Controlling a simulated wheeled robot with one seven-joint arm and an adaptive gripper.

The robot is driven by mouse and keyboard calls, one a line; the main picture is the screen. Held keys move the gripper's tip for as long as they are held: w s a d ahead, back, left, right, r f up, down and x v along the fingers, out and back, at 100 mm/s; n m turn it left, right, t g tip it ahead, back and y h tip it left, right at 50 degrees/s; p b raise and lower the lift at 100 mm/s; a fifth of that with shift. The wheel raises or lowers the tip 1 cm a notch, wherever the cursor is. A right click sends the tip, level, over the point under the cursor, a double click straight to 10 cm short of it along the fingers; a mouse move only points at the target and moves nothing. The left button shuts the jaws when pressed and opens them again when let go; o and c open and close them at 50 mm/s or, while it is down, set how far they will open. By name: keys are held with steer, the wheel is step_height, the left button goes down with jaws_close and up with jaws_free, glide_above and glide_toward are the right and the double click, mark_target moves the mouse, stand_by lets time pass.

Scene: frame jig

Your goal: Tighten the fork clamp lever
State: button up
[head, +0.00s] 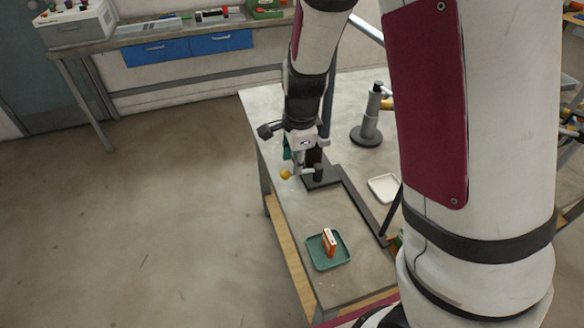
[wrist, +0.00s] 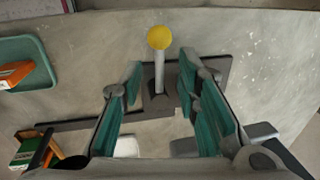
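The clamp lever is a pale rod (wrist: 159,72) ending in a yellow ball knob (wrist: 159,38). In the wrist view it rises from a dark hub (wrist: 158,102) on a dark base plate. In the head view the yellow knob (head: 285,174) points left, just below my gripper (head: 300,153). My gripper (wrist: 160,80) is open, with green finger pads on either side of the lever and a gap on both sides. Whether the fingertips are level with the rod is unclear. The fork itself is mostly hidden behind my gripper.
A green tray (head: 316,257) holds an orange and white block (head: 329,242) near the table's front. A white tray (head: 377,187) lies right of a dark bar (head: 362,203). A grey post (head: 369,128) stands behind. The floor at left is clear.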

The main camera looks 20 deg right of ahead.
steer(key=shift+w+f+b, duration=0.2)
steer(key=shift+f, duration=0.95)
steer(key=shift+w+f+b, duration=0.15)
steer(key=shift+w+f, duration=0.05)
steer(key=shift+f, duration=0.9)
